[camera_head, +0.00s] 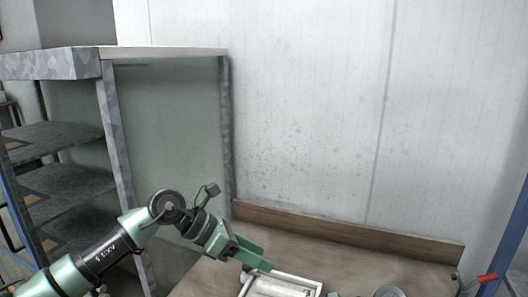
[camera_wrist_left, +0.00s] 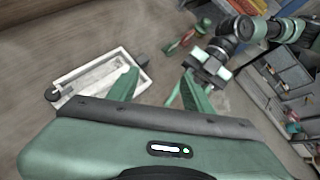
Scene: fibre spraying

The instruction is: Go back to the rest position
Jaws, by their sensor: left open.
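My left arm comes in from the lower left of the head view, with the left gripper (camera_head: 252,257) low over the wooden table. Its green fingers are open in the left wrist view (camera_wrist_left: 160,90), with nothing between them. The white tray (camera_head: 300,279) lies just beyond and below the fingers in the head view. It also shows in the left wrist view (camera_wrist_left: 66,96), beside the left finger. A second green and black arm, which looks like my right one, shows at the upper right of the left wrist view; its fingers are not clear.
The wooden table (camera_head: 205,277) has a raised back edge against a pale wall. A round grey item (camera_head: 388,291) is cut off at the bottom. A grey shelf unit (camera_head: 165,50) stands at the left.

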